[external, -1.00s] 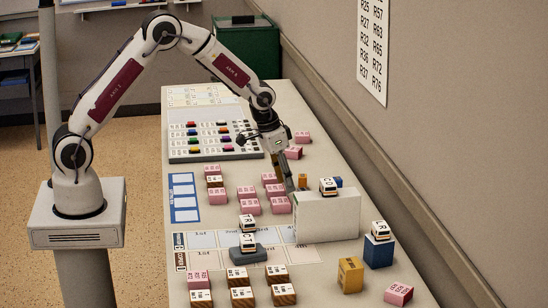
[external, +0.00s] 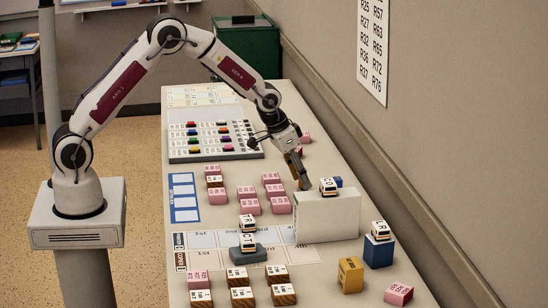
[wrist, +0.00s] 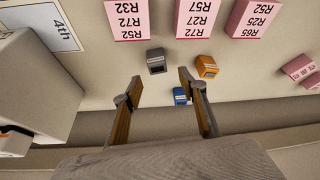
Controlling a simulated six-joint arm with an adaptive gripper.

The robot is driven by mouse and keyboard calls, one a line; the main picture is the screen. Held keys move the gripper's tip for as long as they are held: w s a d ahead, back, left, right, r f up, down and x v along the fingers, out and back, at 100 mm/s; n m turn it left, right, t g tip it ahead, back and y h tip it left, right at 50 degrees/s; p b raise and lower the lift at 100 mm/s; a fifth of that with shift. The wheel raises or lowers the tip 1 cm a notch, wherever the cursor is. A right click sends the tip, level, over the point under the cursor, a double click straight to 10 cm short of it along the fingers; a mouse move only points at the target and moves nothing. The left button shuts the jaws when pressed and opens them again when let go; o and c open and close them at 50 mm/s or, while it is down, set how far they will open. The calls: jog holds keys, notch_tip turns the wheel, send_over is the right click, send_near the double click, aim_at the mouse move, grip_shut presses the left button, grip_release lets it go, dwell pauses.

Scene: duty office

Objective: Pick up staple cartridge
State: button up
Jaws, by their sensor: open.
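My gripper (external: 303,186) is open and empty, pointing down beside the far end of the white box. It also shows in the wrist view (wrist: 162,83). Three small blocks lie near it in the wrist view: a grey one (wrist: 156,62) just beyond the gap between the fingertips, an orange one (wrist: 207,67) right of the right fingertip, and a blue one (wrist: 180,96) between the fingers, near the right one. None carries a label I can read, so I cannot tell which is the staple cartridge. The arm hides part of this area in the external view.
A white box (external: 325,220) with a labelled block (external: 328,186) on top stands close by; it fills the left of the wrist view (wrist: 35,85). Pink labelled blocks (wrist: 190,18) stand in a row beyond. The wall (external: 330,120) runs along the table's right side.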

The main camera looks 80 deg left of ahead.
jog(key=shift+w+f, duration=0.1)
jog(key=shift+f, duration=0.15)
jog(key=shift+s+x, duration=0.2)
jog(key=shift+x, duration=2.5)
jog(key=shift+d, duration=0.1)
jog(key=c, duration=1.1)
